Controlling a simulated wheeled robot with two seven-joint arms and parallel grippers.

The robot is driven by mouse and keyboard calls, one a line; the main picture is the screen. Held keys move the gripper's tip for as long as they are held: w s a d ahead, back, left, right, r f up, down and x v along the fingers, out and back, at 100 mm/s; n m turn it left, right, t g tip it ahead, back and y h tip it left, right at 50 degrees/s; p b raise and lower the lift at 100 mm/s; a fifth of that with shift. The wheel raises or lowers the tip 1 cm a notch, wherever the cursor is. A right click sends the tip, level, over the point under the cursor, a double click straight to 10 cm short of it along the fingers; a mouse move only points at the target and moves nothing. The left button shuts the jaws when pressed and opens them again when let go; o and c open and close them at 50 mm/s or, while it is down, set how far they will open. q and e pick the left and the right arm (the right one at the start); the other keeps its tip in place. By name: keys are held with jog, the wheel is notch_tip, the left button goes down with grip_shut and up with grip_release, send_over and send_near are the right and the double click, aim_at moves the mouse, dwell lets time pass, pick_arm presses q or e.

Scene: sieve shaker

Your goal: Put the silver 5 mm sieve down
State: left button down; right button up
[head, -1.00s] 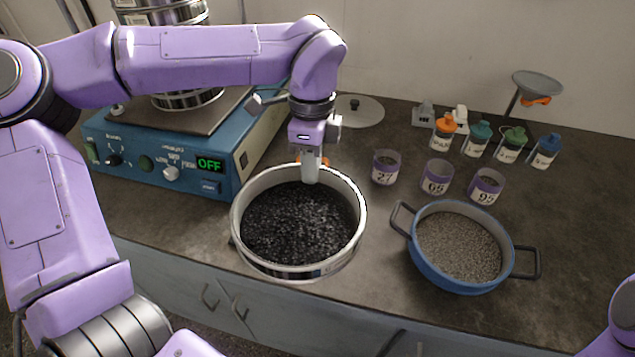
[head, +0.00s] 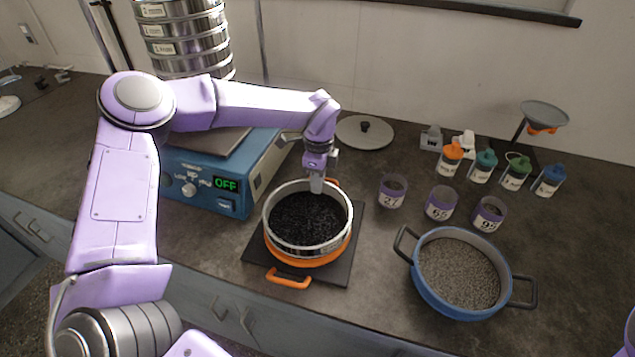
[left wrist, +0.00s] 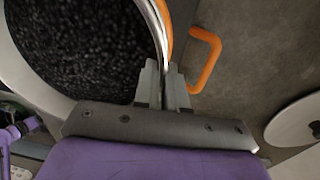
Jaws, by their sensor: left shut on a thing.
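The silver sieve (head: 307,247), full of dark grains, sits at or just above an orange pan (head: 322,260) with two handles. Whether it touches the pan cannot be told. My left gripper (head: 317,186) is shut on the sieve's far rim. In the left wrist view the fingers (left wrist: 163,90) pinch the sieve's metal wall (left wrist: 155,28), with dark grains on one side and an orange handle (left wrist: 207,60) on the other. The sieve looks about level. My right gripper is not in view.
The orange pan stands on a dark square plate (head: 340,275). A blue pan (head: 425,292) of grey grains stands to the right. Several labelled cups (head: 440,203) and bottles stand behind it. The blue shaker (head: 215,198), reading OFF, is at left. A lid (head: 362,138) lies behind.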

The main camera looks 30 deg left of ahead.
pick_arm(q)
jog(key=shift+w+f, duration=0.15)
jog(key=shift+f, duration=0.65)
jog(key=shift+f+b, duration=0.15)
jog(key=shift+b, duration=0.15)
jog(key=c, duration=1.2)
grip_release()
jog(key=shift+r+p, duration=0.3)
jog(key=shift+r, duration=0.2)
notch_tip(320, 180, up, 12)
jog(key=b, duration=0.1)
jog(key=shift+w+f, duration=0.25)
jog(key=shift+w, duration=0.05)
jog(key=shift+a, duration=0.15)
